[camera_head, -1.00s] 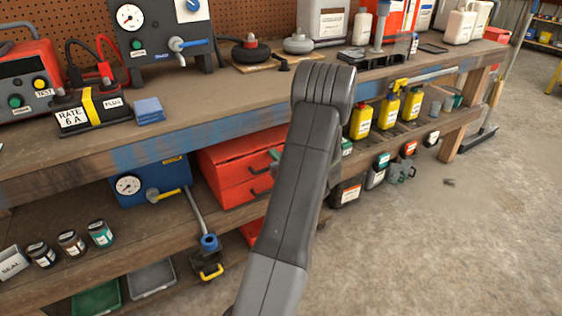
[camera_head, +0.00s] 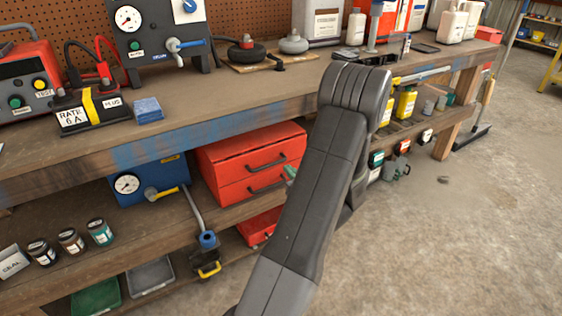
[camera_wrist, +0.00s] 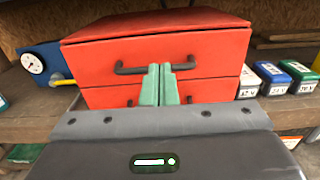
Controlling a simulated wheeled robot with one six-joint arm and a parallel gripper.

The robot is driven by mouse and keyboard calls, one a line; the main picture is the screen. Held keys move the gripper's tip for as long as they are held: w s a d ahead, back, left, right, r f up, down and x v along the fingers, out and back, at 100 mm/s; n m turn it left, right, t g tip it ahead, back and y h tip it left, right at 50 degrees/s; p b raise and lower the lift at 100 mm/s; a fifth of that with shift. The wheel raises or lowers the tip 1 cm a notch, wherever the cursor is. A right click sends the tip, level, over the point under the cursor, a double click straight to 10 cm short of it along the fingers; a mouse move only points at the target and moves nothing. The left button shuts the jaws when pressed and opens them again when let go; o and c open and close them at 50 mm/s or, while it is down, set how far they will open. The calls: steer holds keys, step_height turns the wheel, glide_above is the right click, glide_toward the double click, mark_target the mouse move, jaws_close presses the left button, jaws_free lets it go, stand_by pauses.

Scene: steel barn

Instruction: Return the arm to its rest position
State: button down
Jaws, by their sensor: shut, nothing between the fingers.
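My arm rises from the bottom of the head view and bends at a grey ribbed joint in front of the bench. My gripper shows in the wrist view (camera_wrist: 159,84) as two pale green fingers pressed together, shut and empty. In the head view only a small green bit of it (camera_head: 290,172) shows beside the arm; the rest is hidden behind the arm. The fingers point at the red two-drawer chest (camera_head: 252,165) on the lower shelf. In the wrist view the chest (camera_wrist: 205,50) stands straight ahead, with a dark handle partly behind the fingertips. I cannot tell the exact gap.
The workbench top (camera_head: 235,93) carries a black battery (camera_head: 92,112), a blue sponge-like block (camera_head: 147,110) and a gauge panel. A blue gauge box (camera_head: 145,185) and several jars stand on the shelf below. Concrete floor (camera_head: 450,230) to the right is open.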

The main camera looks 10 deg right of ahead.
steer(key=shift+v, duration=1.1)
